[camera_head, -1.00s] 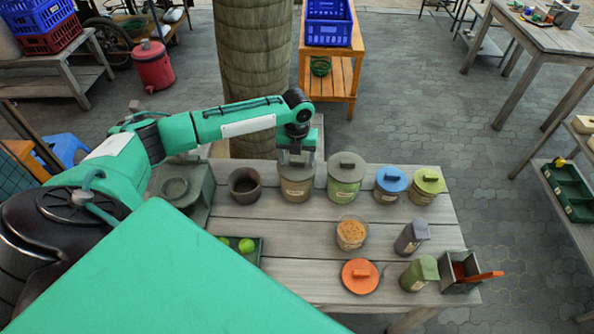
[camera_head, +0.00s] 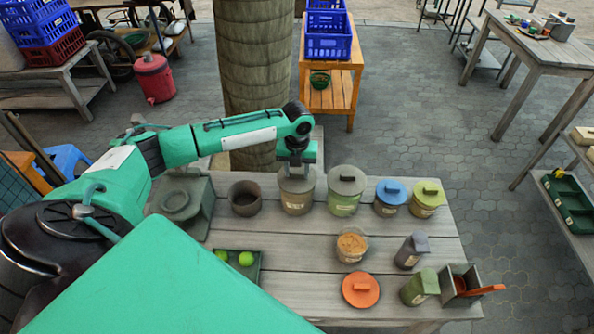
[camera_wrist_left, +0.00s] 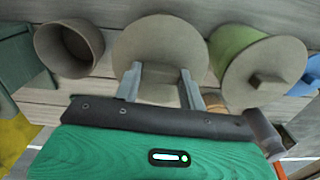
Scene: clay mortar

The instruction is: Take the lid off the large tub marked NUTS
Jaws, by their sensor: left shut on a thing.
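A large grey-brown tub (camera_head: 296,203) stands at the back of the table, with a pale label too small to read. Its round grey-brown lid (camera_head: 298,181) sits on top, with no clear gap to the tub; it fills the upper middle of the left wrist view (camera_wrist_left: 160,45). My left gripper (camera_head: 296,168) is right over the lid, pointing down, shut on the lid's handle. My right gripper is not in view.
An open dark pot (camera_head: 245,200) stands left of the tub. A green tub with a grey lid (camera_head: 347,180) is close on the right, then blue-lidded (camera_head: 391,188) and green-lidded (camera_head: 428,190) tubs. An open jar (camera_head: 351,247) and a loose orange lid (camera_head: 360,290) are nearer me.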

